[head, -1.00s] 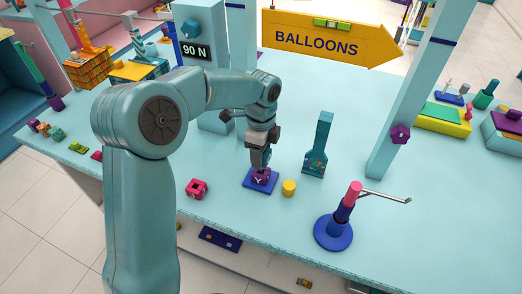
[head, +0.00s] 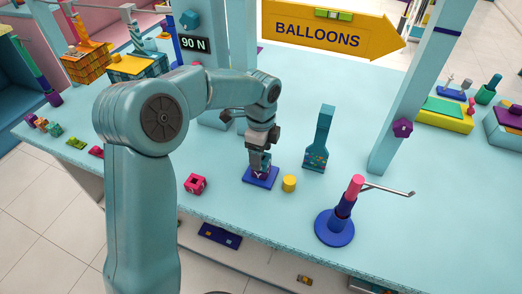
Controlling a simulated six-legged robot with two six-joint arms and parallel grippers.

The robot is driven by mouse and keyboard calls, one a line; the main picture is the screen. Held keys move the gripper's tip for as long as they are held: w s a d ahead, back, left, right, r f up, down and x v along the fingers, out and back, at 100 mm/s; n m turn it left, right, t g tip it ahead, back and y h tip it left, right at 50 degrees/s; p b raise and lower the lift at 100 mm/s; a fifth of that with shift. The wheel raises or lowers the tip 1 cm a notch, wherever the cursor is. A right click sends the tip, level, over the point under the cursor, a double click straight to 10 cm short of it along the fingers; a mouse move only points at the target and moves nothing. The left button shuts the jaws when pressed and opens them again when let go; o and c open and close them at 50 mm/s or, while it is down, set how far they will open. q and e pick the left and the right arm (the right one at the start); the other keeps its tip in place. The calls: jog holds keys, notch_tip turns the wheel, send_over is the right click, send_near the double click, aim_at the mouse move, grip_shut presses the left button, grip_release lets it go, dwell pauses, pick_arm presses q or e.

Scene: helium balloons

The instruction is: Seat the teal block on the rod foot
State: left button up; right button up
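My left gripper (head: 260,170) points straight down at a small purple piece (head: 260,174) with white marks, which sits on a square blue plate (head: 263,182) near the table's front edge. Its fingers overlap the piece and hide most of it; I cannot tell whether they are closed on it. A round blue foot (head: 334,230) carries an upright rod, purple below and pink on top, with a thin metal arm reaching right. A small teal block (head: 190,19) shows at the top left, by the 90 N post. I cannot tell which foot the task names. My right gripper is not in view.
A pink cube (head: 195,184) and a yellow cylinder (head: 289,183) flank the plate. A teal paddle-shaped stand (head: 319,140) is behind. A teal post with a purple knob (head: 402,127) rises at right. The light blue table (head: 440,215) is clear at front right.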

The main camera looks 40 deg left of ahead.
pick_arm(q)
jog(key=shift+o, duration=0.4)
jog(key=shift+r, duration=0.1)
notch_tip(320, 180, up, 16)
jog(key=shift+p, duration=0.35)
